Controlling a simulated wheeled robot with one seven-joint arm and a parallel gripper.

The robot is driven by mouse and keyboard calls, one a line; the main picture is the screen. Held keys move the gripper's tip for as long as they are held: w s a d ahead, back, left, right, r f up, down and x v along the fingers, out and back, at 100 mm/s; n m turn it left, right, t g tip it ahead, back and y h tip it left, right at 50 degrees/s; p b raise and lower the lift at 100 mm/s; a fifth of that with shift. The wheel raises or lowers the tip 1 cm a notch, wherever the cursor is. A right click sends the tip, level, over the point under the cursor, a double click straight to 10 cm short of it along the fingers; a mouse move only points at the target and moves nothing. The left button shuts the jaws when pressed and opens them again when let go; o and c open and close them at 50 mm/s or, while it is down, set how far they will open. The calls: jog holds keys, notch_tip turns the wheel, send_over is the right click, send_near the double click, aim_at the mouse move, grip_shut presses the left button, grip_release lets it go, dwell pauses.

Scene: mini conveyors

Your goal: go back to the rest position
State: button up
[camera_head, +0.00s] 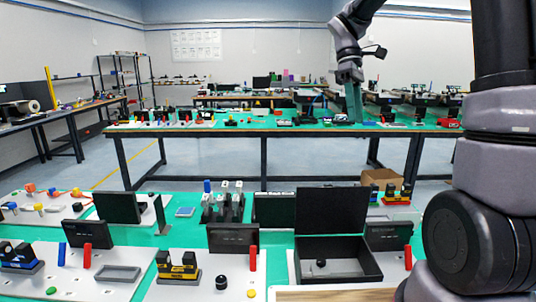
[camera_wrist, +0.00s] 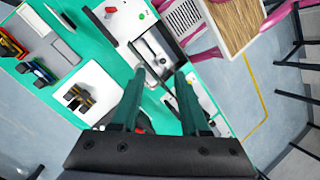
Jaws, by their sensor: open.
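My gripper (camera_wrist: 158,82) is open and empty in the wrist view, its two green fingers spread apart. It is raised above the green-topped table and the white boards. In the head view my gripper (camera_head: 354,102) hangs at the upper right, with its fingers pointing down in front of the far table. Nothing is between the fingers. My arm comes in from the top right, and its large dark and grey links cover the right side of the head view.
An open black box (camera_head: 346,276) with a raised lid stands on the near table. A yellow-based block set (camera_head: 178,266), a small monitor (camera_head: 118,207) and several small parts stand to its left. A far green table (camera_head: 260,126) lies beyond clear floor. A pink chair (camera_wrist: 185,20) shows in the wrist view.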

jog(key=s+d+r+m+t+y, duration=0.1)
jog(key=s+r+m+t, duration=0.1)
jog(key=s+m+t, duration=0.3)
jog(key=s+d+r+m+t+y, duration=0.1)
jog(key=s+r+m+t+y, duration=0.1)
jog(key=s+m+t, duration=0.4)
jog(key=s+r+m, duration=0.1)
jog(key=s+m, duration=0.1)
jog(key=s, duration=0.1)
jog(key=shift+s+r+m+t, duration=0.15)
jog(key=shift+s+m+t, duration=0.15)
jog(key=shift+s+m, duration=0.1)
